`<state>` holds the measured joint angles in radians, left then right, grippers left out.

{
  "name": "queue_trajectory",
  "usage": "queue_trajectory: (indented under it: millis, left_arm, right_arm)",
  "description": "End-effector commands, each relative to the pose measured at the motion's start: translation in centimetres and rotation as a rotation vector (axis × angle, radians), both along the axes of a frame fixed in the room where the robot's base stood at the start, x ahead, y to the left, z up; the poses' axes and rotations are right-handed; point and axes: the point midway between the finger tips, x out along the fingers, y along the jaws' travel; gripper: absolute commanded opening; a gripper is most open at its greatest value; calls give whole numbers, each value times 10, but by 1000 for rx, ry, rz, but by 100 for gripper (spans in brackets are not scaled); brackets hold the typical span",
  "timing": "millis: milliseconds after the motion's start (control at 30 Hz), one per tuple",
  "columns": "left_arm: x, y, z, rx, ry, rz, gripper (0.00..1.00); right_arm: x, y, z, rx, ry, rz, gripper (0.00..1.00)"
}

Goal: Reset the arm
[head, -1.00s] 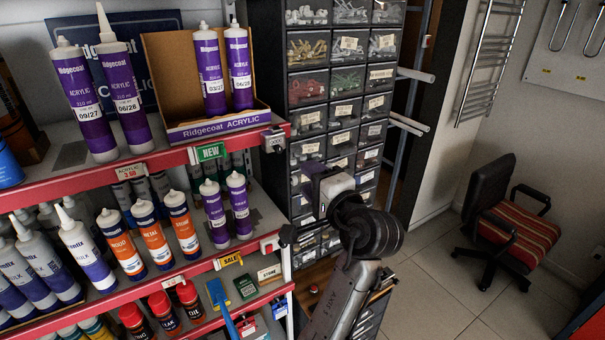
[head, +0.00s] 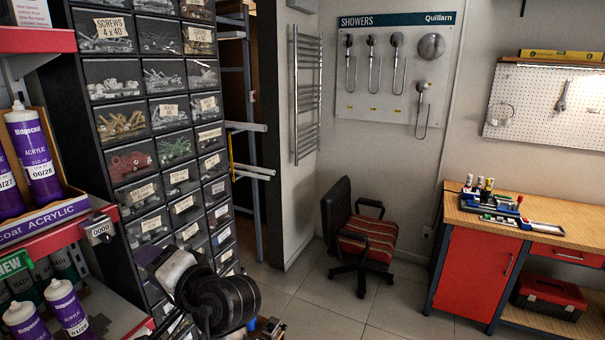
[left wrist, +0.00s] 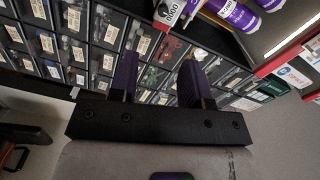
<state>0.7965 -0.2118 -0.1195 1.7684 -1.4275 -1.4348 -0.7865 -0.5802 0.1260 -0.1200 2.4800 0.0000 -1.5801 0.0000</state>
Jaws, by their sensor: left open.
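My left gripper (head: 150,258) is at the lower left of the head view, in front of the drawer cabinet and right of the shelf. Its light wrist and dark, rounded arm joint show beside it. In the left wrist view the two purple-and-black fingers (left wrist: 158,80) stand apart with nothing between them. The gripper is open and empty, and drawer fronts show past it. My right gripper is in neither view.
The dark drawer cabinet (head: 135,90) stands close by my left arm. A red-edged shelf with purple acrylic cartridges (head: 36,155) is at the left. An office chair (head: 360,235) and a workbench (head: 540,220) stand further right. Tiled floor between is clear.

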Motion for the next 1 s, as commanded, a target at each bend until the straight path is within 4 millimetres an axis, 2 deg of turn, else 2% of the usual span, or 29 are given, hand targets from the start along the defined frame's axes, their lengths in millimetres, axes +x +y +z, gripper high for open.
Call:
queue_trajectory:
  millis: [100,233,433,533,633,767,1000]
  left_arm:
    - [12,-9,-11,-201,-179,-104,44]
    - [15,-24,-11,-463,-372,-248,44]
    - [7,-47,3,-806,-584,-460,44]
    - [-3,-56,-9,-950,-615,-546,44]
    - [-18,-65,-39,-1084,-592,-619,44]
    - [-45,-74,-93,-1214,-496,-677,44]
    - [-117,-79,-207,-1335,-247,-670,44]
  right_arm:
    - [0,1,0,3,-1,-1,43]
    - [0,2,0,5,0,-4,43]
    - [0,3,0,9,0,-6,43]
    - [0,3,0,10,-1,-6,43]
    - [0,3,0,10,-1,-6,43]
    - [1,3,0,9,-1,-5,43]
    - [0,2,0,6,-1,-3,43]
